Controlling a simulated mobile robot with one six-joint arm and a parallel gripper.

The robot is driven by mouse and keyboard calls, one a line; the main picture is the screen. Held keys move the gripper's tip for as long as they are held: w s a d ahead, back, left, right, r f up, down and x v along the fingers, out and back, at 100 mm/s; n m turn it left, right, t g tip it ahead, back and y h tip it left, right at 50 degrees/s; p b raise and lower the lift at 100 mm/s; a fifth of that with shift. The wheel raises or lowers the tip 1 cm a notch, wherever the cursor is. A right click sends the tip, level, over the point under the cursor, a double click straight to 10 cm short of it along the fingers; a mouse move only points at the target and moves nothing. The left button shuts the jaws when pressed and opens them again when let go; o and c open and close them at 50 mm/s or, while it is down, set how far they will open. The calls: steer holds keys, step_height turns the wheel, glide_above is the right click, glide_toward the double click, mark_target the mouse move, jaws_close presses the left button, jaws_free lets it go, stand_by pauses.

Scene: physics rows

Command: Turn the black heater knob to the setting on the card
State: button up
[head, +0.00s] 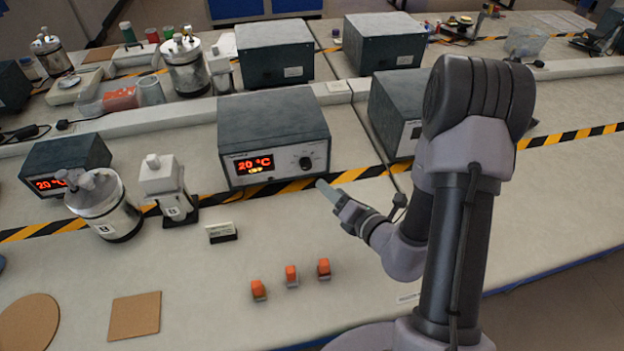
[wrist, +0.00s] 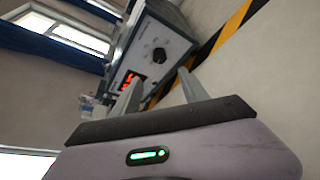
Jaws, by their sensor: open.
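The black heater knob (head: 305,162) sits on the right of the front panel of a grey heater box (head: 270,122). The red display (head: 255,164) beside it reads 20 °C. The knob also shows in the wrist view (wrist: 159,55), ahead of my gripper. A small card (head: 221,231) stands on the bench in front of the heater; its writing is too small to read. My gripper (head: 322,186) is near the heater's lower right corner, apart from the knob. In the wrist view its two fingers (wrist: 158,88) are spread with nothing between them.
A white dispenser marked B (head: 166,184) and a metal canister (head: 103,208) stand left of the heater. Several orange-topped pieces (head: 291,274) lie on the front bench. Another grey box (head: 397,112) is close on the right. Black-yellow tape (head: 350,174) runs along the bench.

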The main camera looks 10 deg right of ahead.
mark_target(307, 167)
steer(key=b+x, duration=0.4)
steer(key=x, duration=0.8)
steer(key=shift+w, duration=0.35)
jaws_close()
